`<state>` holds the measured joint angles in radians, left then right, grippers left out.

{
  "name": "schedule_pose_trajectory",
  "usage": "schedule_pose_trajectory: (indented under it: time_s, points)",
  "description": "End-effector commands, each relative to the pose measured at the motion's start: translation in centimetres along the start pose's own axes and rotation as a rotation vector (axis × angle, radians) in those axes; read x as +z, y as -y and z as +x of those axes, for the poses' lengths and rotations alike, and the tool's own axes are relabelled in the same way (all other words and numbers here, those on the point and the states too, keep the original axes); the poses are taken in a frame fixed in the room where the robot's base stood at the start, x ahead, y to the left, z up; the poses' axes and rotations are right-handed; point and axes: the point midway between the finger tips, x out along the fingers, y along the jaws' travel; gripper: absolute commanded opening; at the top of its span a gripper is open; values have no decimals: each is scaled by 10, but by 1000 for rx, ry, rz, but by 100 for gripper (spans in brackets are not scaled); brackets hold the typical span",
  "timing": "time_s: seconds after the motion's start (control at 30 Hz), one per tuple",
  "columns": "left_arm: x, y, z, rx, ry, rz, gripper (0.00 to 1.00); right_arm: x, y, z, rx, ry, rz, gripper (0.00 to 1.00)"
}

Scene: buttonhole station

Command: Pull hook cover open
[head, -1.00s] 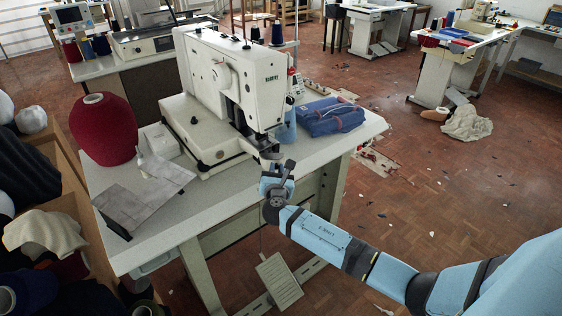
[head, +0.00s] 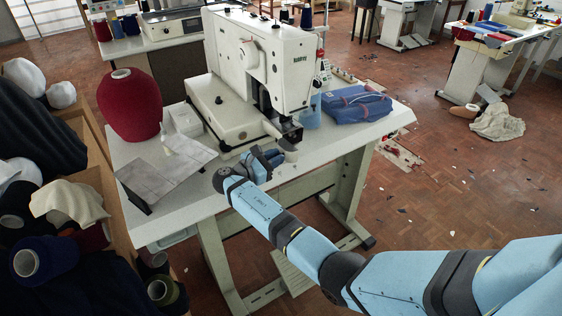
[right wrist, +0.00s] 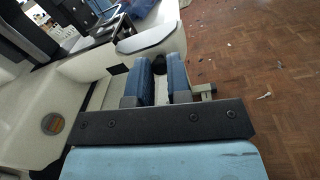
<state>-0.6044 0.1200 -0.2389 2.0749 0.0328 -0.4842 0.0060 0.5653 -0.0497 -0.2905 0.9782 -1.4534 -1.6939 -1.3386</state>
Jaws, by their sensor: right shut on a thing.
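The white buttonhole machine (head: 262,60) stands on its table, with its sewing arm and bed facing me. The hook cover (head: 288,152) is the small pale rounded piece at the front end of the bed; in the right wrist view it shows just beyond the fingers (right wrist: 148,42). My right gripper (head: 262,160) is low at the bed's front end. Its blue fingers (right wrist: 162,82) are shut on a small dark part between them, seemingly of the hook cover; the fingers hide most of the contact. How far the cover stands open I cannot tell. My left gripper is out of view.
A folded blue garment (head: 355,105) lies right of the machine. A shelf with cones and cloth stands at far left. Floor to the right is mostly open.

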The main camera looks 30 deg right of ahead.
Motion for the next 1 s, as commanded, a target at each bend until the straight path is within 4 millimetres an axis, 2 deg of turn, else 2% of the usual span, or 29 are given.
schedule_pose_trajectory:
  time_s: [0.3,0.8,0.83,0.9,1.0]
  points:
    - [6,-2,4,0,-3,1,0,-2,-7,-6,-102,19,0,0]
    - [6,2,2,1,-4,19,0,-2,-8,-5,-117,23,-1,0]
    - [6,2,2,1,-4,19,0,-2,-8,-5,-117,23,-1,24]
    - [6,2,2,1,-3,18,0,-2,-8,-5,-117,23,-1,40]
    - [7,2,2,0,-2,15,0,-2,-8,-6,-117,23,-1,43]
